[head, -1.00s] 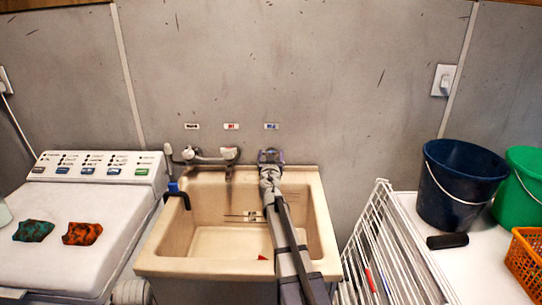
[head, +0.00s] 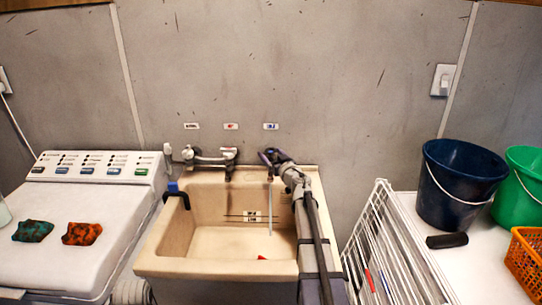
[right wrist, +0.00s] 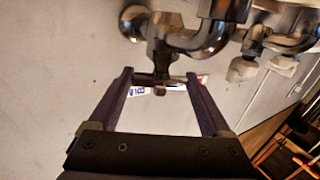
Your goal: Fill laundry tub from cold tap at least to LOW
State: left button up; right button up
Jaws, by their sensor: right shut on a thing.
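The cream laundry tub (head: 160,262) stands against the wall. Its back wall carries dark horizontal lines with a small white label (head: 250,216). The cold tap sits under the blue-marked label (head: 271,126), largely covered by my right gripper (head: 268,156). In the right wrist view, my right gripper (right wrist: 161,80) is shut on the tap's cross-bar handle (right wrist: 158,79), one finger at each end. A thin pale stream of water (head: 270,210) falls from below the gripper into the tub. I cannot make out a water level. My left gripper is not in view.
Another tap with a grey spout (head: 215,156) is left of the cold tap. A blue clip (head: 174,188) sits on the tub's left rim, and a small red thing (head: 262,257) shows low in the tub. A white rack (head: 375,250) stands close on the right.

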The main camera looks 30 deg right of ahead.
jog(key=n+y, duration=0.1)
jog(key=y, duration=0.1)
jog(key=n+y, duration=0.3)
jog(key=y, duration=0.1)
jog(key=shift+w+d+g+y, duration=0.15)
jog(key=shift+d+g+y, duration=0.15)
jog(key=shift+d+y, duration=0.1)
jog(key=shift+n+g+y, duration=0.9)
jog(key=shift+n+y, duration=0.7)
jog(key=shift+y, duration=0.4)
jog(key=shift+a, duration=0.1)
jog(key=o, duration=1.2)
jog(key=shift+c, duration=0.2)
jog(key=v, duration=0.8)
